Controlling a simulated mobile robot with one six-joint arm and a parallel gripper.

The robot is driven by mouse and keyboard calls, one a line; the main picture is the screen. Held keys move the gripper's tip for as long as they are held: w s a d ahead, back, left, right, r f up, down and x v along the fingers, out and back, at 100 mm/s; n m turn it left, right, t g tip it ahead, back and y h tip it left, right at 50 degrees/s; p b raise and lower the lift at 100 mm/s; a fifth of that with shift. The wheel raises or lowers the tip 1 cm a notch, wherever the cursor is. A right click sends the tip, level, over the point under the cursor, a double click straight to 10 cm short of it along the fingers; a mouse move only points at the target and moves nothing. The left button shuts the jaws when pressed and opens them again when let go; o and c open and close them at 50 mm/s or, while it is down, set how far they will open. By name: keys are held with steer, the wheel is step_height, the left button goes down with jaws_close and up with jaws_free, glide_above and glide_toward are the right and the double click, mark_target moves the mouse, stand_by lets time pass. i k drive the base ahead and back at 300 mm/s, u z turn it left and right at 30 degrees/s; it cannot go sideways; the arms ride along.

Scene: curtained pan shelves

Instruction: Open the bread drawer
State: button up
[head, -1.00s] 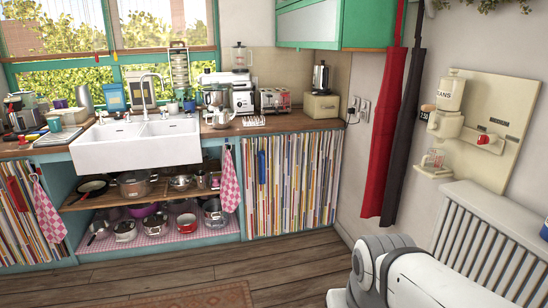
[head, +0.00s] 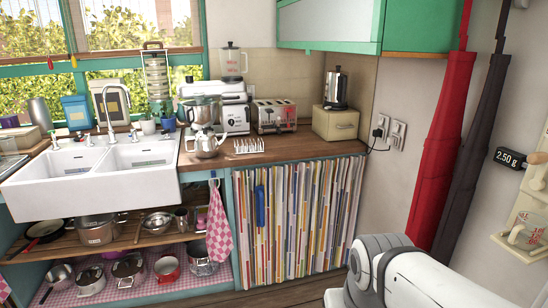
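A cream box with a small dark handle on its front, which looks like the bread drawer (head: 335,124), stands on the right end of the wooden counter in the head view. Its front looks closed. A dark and silver kettle (head: 336,90) stands on top of it. My white and grey arm link shows at the lower right, well short of the counter. My gripper is out of view, so its state does not show.
A toaster (head: 274,116) stands just left of the box. Wall sockets (head: 392,133) with a black cord are to its right. A green cabinet (head: 410,28) hangs above. Red (head: 440,150) and dark aprons hang at the right. A striped curtain (head: 295,215) covers the space below the counter.

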mark_target(337, 123)
steer(key=z, duration=0.05)
steer(key=i, duration=2.35)
steer(key=z, duration=1.2)
